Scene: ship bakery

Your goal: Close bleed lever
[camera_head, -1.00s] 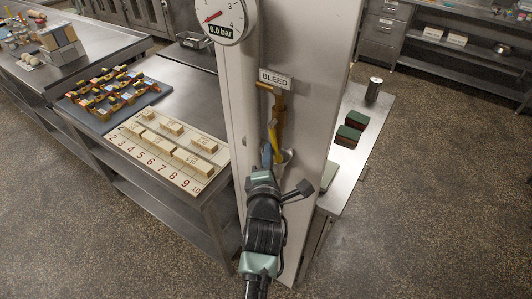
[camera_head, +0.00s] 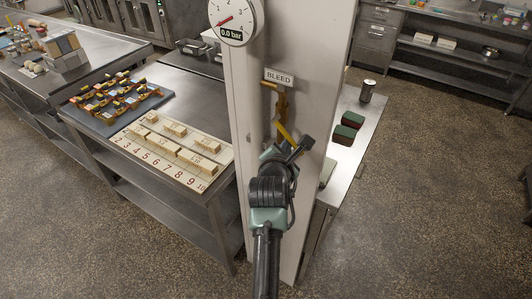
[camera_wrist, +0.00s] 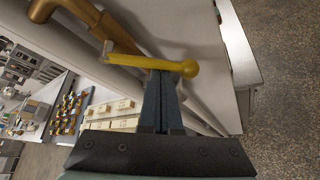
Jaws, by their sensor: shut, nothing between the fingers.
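The bleed lever (camera_head: 287,131) is a thin yellow bar on a brass pipe fitting (camera_head: 281,104), below the BLEED sign (camera_head: 279,78). It slants down to the right from its pivot, and my wrist hides its lower end in the head view. My gripper (camera_wrist: 161,78) is shut and empty. Its fingertips are at the lever's near side, close to the ball; they look touching, but contact is not certain. The head view hides the fingertips behind my wrist.
The fitting is on a pale upright panel (camera_head: 318,60) with a gauge (camera_head: 232,20) reading 0.0 bar. A steel table with a numbered board (camera_head: 150,150) stands left. A narrow steel counter (camera_head: 352,160) with dark blocks and a canister stands right. The floor is clear.

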